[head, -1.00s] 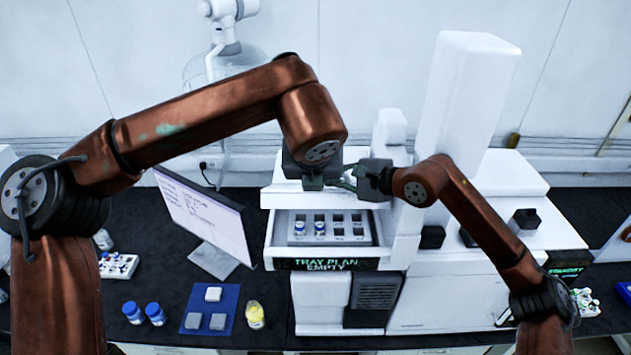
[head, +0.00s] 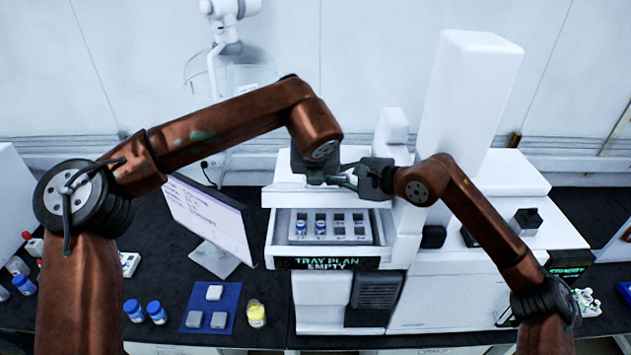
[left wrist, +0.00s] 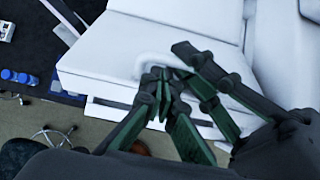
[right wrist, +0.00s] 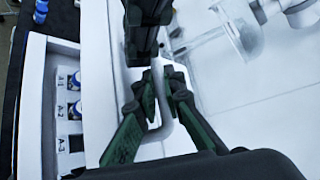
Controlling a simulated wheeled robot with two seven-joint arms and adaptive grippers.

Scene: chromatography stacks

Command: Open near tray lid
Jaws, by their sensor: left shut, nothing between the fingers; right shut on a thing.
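The near tray (head: 272,240) is an open white drawer-like box with a grey rack of vials inside, on the front of the white instrument. A white lid (head: 290,196) stands raised behind and above it, and the vials show. My right gripper (head: 352,182) is shut on the pale lid handle (right wrist: 160,100), which runs between its fingers in the right wrist view. My left gripper (head: 326,177) is shut and empty beside the handle, close to the right gripper. In the left wrist view its fingertips (left wrist: 160,80) are by the handle; whether they touch it is unclear.
A screen below the tray (head: 320,263) reads "TRAY PLAN EMPTY". A monitor (head: 208,220) stands left of the instrument. Blue-capped bottles (head: 145,311), a blue mat (head: 210,306) with grey blocks and a yellow vial (head: 256,314) are at the front left. A tall white column (head: 465,95) rises behind the right arm.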

